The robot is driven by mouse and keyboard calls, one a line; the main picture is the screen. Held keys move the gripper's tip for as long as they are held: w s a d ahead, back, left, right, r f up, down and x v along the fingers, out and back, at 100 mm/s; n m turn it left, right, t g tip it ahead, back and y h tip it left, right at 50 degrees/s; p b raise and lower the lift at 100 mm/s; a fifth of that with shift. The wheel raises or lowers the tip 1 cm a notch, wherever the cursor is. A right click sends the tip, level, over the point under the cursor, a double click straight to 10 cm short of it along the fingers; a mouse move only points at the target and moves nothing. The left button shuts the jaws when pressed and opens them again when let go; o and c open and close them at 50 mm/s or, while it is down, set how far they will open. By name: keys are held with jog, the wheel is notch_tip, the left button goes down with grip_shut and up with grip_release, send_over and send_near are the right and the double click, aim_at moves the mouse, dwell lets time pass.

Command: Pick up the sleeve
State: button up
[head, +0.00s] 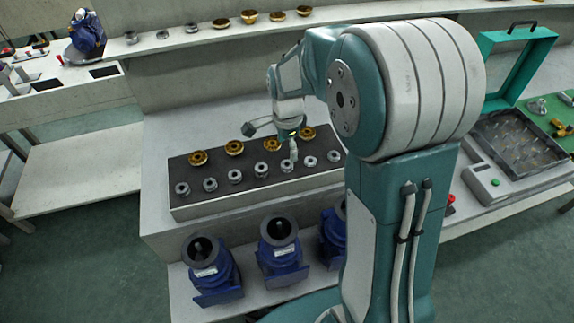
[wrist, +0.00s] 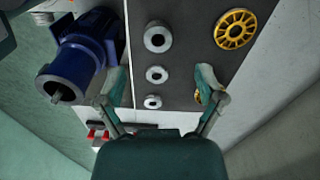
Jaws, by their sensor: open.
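Several silver ring-shaped sleeves (head: 210,184) stand in a row along the front of a dark mat (head: 240,184). In the wrist view, a large silver ring (wrist: 158,38), a smaller sleeve (wrist: 156,75) and another small one (wrist: 152,102) line up. My gripper (head: 293,152) is above the right half of the mat in the head view. In the wrist view, my gripper (wrist: 162,85) is open and empty, its two fingers on either side of the line of sleeves. It appears above them, not touching.
Gold wheels (head: 197,158) form a row behind the sleeves; one gold wheel (wrist: 235,30) is right of my fingers, another partly behind the right finger. Blue pumps (head: 281,250) stand on a lower shelf in front. A green-lidded case (head: 515,65) is at right.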

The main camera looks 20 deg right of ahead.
aim_at(287, 163)
notch_tip(287, 163, down, 6)
jog(key=shift+s+a+f, duration=0.1)
jog(key=shift+a, duration=0.05)
dwell(0.3)
grip_shut()
